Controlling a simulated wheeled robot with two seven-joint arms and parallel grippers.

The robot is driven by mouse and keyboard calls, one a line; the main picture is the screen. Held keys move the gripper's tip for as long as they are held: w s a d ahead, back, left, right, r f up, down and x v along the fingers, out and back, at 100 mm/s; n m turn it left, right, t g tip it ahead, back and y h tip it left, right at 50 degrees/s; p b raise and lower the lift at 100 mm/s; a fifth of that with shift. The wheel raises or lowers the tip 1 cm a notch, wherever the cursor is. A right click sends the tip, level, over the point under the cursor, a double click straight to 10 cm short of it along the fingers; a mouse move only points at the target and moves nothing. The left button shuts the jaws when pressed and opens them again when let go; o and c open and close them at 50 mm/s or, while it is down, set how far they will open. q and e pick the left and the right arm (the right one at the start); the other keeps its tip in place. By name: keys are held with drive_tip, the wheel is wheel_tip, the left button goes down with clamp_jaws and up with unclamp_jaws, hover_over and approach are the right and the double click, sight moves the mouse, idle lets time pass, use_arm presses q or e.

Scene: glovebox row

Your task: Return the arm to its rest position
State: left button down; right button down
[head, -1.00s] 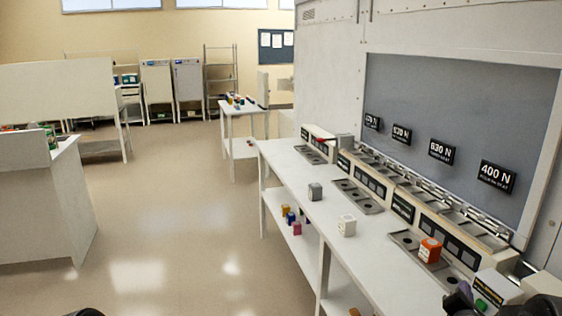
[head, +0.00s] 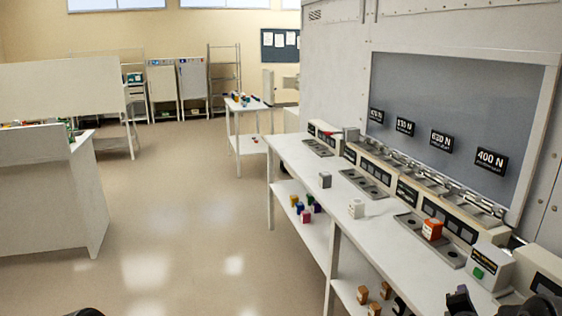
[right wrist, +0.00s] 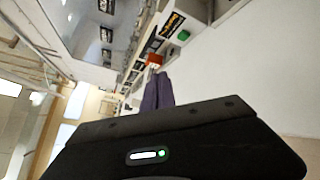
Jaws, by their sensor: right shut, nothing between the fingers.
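My right gripper (head: 462,302) shows as a dark shape at the bottom right of the head view, in front of the bench's near end. In the right wrist view its two dark fingers (right wrist: 157,92) are together with nothing between them. An orange block (head: 432,229) sits on the bench by the instrument row, apart from the gripper; it also shows beyond the fingertips in the right wrist view (right wrist: 155,59). A dark part of me shows at the bottom left edge of the head view, but my left gripper cannot be made out.
The long white bench (head: 385,222) runs along the right, with a grey block (head: 325,180) and a white block (head: 356,208) on top. Small coloured blocks lie on its lower shelf (head: 310,232). A white counter (head: 50,200) stands left. The floor between is clear.

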drive_tip(key=s+a+f+m+g+y+b, duration=0.1)
drive_tip(key=s+a+f+m+g+y, duration=0.3)
drive_tip(key=a+f+m, duration=0.55)
drive_tip(key=s+a+f+m+g+y+b, duration=0.2)
drive_tip(key=s+a+f+m, duration=0.4)
drive_tip(key=a+f, duration=0.6)
drive_tip(key=s+a+f+m+g+y+b, duration=0.2)
drive_tip(key=s+a+f+m+g, duration=0.1)
drive_tip(key=s+a+f, duration=0.6)
drive_tip(key=s+a+f+m+g+y+b, duration=0.3)
drive_tip(key=s+a+f, duration=0.5)
drive_tip(key=s, duration=0.8)
wheel_tip(320, 180, down, 3)
drive_tip(key=shift+a+f+g+y+b, duration=0.1)
drive_tip(key=shift+a+g+y+b, duration=0.25)
drive_tip(key=shift+g, duration=0.35)
drive_tip(key=shift+s, duration=0.1)
